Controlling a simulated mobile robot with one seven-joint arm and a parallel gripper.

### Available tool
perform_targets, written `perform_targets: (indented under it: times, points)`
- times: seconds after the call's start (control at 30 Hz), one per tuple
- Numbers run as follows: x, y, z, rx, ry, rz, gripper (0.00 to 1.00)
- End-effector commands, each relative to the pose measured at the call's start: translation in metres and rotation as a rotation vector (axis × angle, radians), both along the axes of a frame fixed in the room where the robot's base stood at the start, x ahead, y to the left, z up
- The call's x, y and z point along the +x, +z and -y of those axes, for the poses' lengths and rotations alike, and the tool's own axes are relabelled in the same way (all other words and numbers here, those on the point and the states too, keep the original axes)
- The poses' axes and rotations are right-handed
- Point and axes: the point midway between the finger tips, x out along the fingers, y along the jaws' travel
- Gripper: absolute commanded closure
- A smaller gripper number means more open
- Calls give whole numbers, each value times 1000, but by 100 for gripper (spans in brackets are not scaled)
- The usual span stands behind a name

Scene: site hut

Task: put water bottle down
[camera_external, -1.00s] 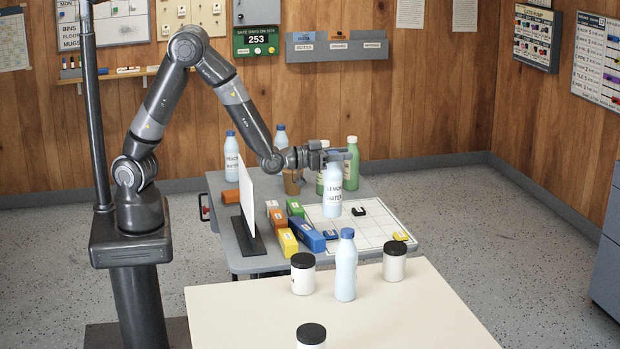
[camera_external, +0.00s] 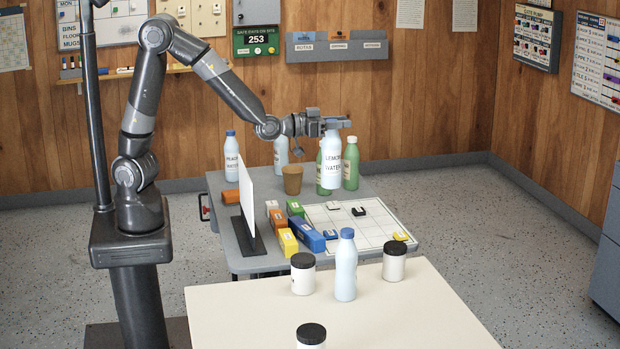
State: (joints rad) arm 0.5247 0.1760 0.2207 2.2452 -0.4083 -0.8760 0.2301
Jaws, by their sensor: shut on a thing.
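My gripper (camera_external: 333,124) is shut on the top of a pale bottle labelled "LEMON WATER" (camera_external: 332,165). The bottle hangs upright in the air over the grey table (camera_external: 232,262), in front of two green bottles. Its cap is hidden by the gripper. Another pale water bottle with a blue cap (camera_external: 231,160), its label partly readable as "WATER", stands at the back left of the grey table. A further pale bottle (camera_external: 281,155) stands behind it to the right. A blue-capped bottle (camera_external: 346,268) stands on the cream table in front.
A green bottle (camera_external: 351,165) and a brown cup (camera_external: 292,180) stand near the held bottle. A white upright panel (camera_external: 247,195), coloured blocks (camera_external: 308,235) and a white grid board (camera_external: 375,228) take up the grey table. Black-lidded jars (camera_external: 303,275) stand on the cream table (camera_external: 420,310).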

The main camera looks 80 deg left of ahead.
Motion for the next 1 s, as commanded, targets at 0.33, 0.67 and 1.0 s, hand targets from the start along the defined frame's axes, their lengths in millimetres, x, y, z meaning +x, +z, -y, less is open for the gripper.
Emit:
perform_targets:
  times: [0.33,0.67,1.0]
  points:
    - [5,22,-5,0,5,3,100]
    - [26,26,-32,0,29,3,100]
    - [58,32,-80,0,67,3,100]
